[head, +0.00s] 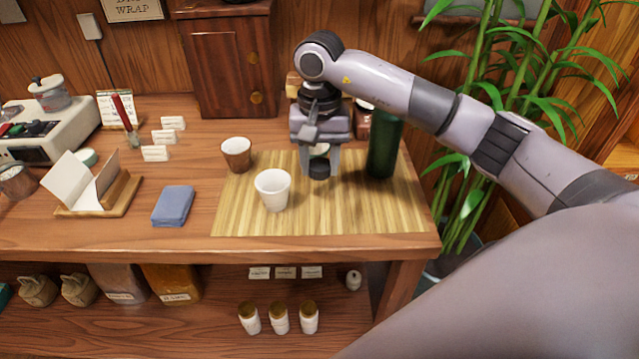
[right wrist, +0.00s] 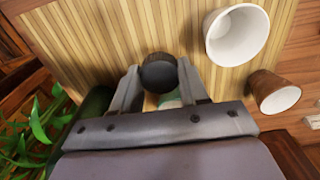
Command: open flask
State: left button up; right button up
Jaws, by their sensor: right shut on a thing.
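The dark green flask (head: 384,148) stands upright on the right part of the bamboo mat (head: 400,213). Its top is hidden behind my right arm. My right gripper (head: 319,165) points down over the mat, left of the flask and apart from it. It is shut on a round black cap (head: 319,170), which also shows between the fingers in the right wrist view (right wrist: 158,72). I cannot tell whether the cap touches the mat. A pale thing shows between the fingers; I cannot tell what it is. The flask's side shows in the right wrist view (right wrist: 92,103). My left gripper is not in view.
A white cup (head: 273,191) stands on the mat, left of my gripper. A brown cup (head: 236,155) is at the mat's left edge. A blue folded cloth (head: 173,206) lies farther left. A wooden cabinet (head: 228,65) stands behind. The mat's front right is clear.

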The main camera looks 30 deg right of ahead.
aim_at(320, 197)
notch_tip(320, 197, down, 6)
jog(key=shift+f, duration=0.1)
dwell(0.4)
jog(key=shift+f, duration=0.2)
jog(key=o, duration=1.2)
jog(key=shift+r, duration=0.1)
jog(key=shift+c, duration=0.2)
jog(key=shift+r, duration=0.15)
